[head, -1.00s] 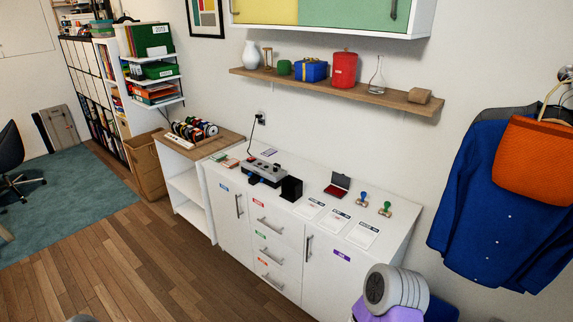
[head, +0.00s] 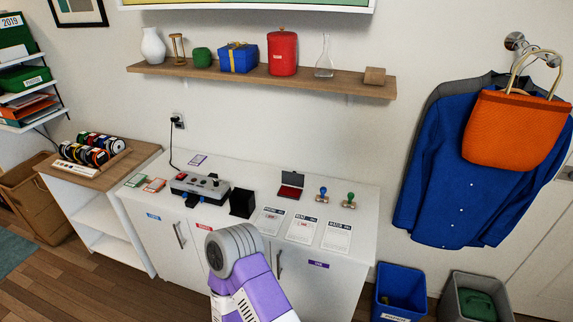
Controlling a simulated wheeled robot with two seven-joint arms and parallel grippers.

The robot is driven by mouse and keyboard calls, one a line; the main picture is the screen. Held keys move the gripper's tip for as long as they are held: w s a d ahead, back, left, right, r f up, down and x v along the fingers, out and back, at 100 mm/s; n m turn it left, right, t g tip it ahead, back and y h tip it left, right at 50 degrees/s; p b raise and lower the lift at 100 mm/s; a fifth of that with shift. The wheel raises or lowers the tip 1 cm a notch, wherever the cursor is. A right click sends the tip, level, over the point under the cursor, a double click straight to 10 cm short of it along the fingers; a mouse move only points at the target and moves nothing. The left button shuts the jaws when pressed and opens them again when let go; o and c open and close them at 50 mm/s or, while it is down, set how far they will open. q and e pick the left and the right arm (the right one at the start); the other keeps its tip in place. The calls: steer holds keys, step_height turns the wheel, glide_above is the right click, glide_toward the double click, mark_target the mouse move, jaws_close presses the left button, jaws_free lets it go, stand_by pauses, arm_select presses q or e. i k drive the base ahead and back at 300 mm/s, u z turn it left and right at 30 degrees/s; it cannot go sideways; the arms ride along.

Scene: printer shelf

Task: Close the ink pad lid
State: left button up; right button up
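The ink pad (head: 288,191) lies on the white cabinet top, toward its back, with a red pad surface. Its dark lid (head: 292,178) stands open, tilted up at the back. One of my arms, purple and grey, rises from the bottom of the head view in front of the cabinet, well short of the ink pad. Neither of my grippers shows in the view.
Blue and green stamps (head: 350,199) stand right of the ink pad. Paper forms (head: 302,226) lie in front, a black holder (head: 242,203) and grey device (head: 199,187) to the left. A wooden shelf (head: 220,73) hangs above. Bins (head: 400,290) stand on the floor at right.

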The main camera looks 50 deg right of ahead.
mark_target(292, 178)
steer(key=z, duration=0.65)
steer(key=i, duration=0.8)
steer(key=z, duration=0.8)
